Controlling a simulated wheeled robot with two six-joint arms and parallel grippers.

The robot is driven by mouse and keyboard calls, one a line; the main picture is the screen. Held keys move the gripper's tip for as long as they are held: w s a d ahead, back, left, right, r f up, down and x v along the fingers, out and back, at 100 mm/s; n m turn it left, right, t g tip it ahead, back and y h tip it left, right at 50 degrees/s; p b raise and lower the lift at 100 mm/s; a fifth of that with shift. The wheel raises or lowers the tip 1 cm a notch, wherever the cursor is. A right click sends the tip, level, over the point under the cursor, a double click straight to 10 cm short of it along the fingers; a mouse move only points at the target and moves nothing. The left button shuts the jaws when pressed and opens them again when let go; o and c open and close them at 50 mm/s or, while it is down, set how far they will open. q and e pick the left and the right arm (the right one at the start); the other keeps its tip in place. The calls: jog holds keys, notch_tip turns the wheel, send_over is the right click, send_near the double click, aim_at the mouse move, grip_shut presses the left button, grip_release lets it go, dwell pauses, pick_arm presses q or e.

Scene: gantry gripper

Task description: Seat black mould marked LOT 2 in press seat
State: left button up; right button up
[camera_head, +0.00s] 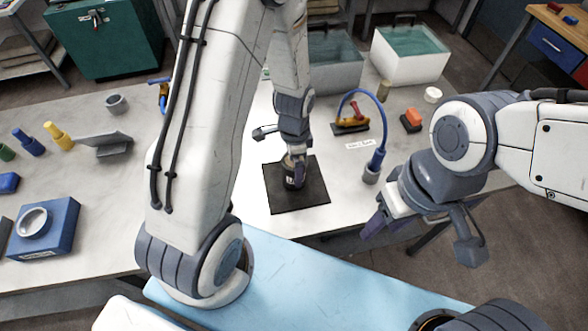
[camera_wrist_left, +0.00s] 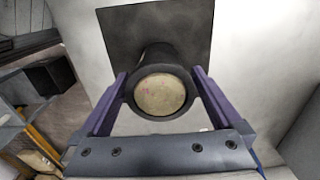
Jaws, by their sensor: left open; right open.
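A black cylindrical mould (camera_head: 291,184) stands on a dark square mat (camera_head: 312,196) near the table's front edge. In the left wrist view the mould (camera_wrist_left: 137,88) shows a round tan top face; a pale mark shows on its side in the head view, too small to read. My left gripper (camera_wrist_left: 160,74) is open, with one purple finger on each side of the mould; whether they touch it I cannot tell. My right gripper (camera_head: 377,222) is open and empty, in front of the table at the right. I cannot tell which thing is the press seat.
A blue block with a grey ring (camera_head: 42,228) stands at the far left. A blue curved hose (camera_head: 382,128) rises right of the mat. A white card (camera_head: 360,144) and a red-yellow tool (camera_head: 352,117) lie behind. Water-filled tubs (camera_head: 408,67) stand at the back.

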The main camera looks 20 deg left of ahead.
pick_arm(q)
jog(key=shift+f, duration=0.2)
jog(key=c, duration=1.3)
jog(key=shift+c, duration=0.8)
jog(key=shift+r, duration=0.15)
